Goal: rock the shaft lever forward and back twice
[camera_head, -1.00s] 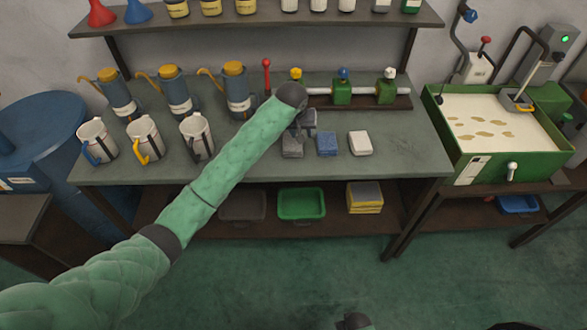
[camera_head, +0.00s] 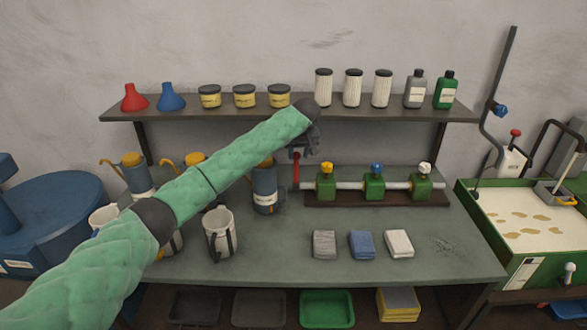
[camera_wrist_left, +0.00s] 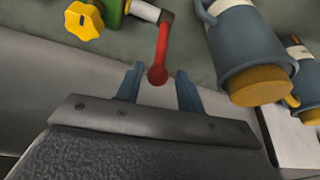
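The red shaft lever (camera_head: 296,170) stands upright at the left end of a horizontal shaft (camera_head: 350,185) that runs through green blocks with yellow, blue and white knobs. My left gripper (camera_head: 303,153) is at the lever's upper end and partly hides it in the head view. In the left wrist view, the fingers of my left gripper (camera_wrist_left: 158,88) are apart. The lever's red ball end (camera_wrist_left: 157,75) lies between the fingertips, with gaps on both sides. My right gripper does not show.
Blue oil cans, one with a yellow cap (camera_head: 132,160), stand left of the lever. A white mug (camera_head: 220,235) stands in front. Grey, blue and white cloths (camera_head: 361,245) lie on the bench (camera_head: 290,262). A shelf (camera_head: 230,110) with jars and bottles is behind.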

